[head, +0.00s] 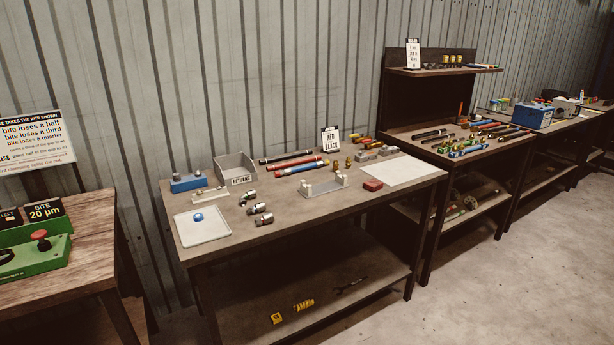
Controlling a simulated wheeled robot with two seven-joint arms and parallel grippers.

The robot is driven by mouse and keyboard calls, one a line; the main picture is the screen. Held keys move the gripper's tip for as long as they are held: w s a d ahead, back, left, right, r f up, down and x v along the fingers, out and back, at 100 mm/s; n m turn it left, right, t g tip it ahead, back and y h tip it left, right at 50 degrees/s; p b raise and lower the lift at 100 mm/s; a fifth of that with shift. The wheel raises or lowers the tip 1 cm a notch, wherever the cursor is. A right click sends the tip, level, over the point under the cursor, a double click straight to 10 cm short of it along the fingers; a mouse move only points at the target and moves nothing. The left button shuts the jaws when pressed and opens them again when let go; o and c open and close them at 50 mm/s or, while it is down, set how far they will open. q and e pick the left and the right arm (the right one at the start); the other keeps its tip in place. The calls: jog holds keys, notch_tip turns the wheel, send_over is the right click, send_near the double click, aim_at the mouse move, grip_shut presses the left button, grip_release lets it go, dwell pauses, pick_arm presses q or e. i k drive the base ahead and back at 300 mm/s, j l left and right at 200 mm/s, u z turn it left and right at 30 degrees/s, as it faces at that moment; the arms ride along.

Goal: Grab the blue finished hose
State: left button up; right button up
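A blue hose (306,168) lies on the middle workbench, in a row with red hoses (291,162) and a black hose (280,156) behind it. Its right end reaches close to a grey bracket-like fixture (325,186) and small brass fittings (336,165). It is too small here to tell its end fittings clearly. More blue pieces (467,151) lie among coloured parts on the bench to the right. Neither of my grippers shows in the head view.
A green control box (36,256) stands at left. Floor at right is clear.

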aim_at(285, 171)
jog(key=i+j+u, duration=0.1)
jog(key=i+u, duration=0.15)
jog(key=i+l+u, duration=0.15)
jog(key=u, duration=0.25)
jog(key=i+l+u, duration=0.1)
jog(key=u, duration=0.3)
jog(key=l+u, duration=0.4)
jog(key=i+l+u, duration=0.1)
jog(key=l, duration=0.3)
jog(key=i+l+u, duration=0.1)
jog(key=l, duration=0.3)
jog(key=i+l+u, duration=0.1)
jog(key=l, duration=0.3)
jog(key=i+l+u, duration=0.1)
jog(key=l, duration=0.3)
jog(key=i+l+u, duration=0.15)
jog(key=l, duration=0.3)
jog(key=i+l, duration=0.1)
jog(key=l, duration=0.2)
jog(key=i+l, duration=0.15)
jog(key=l, duration=0.1)
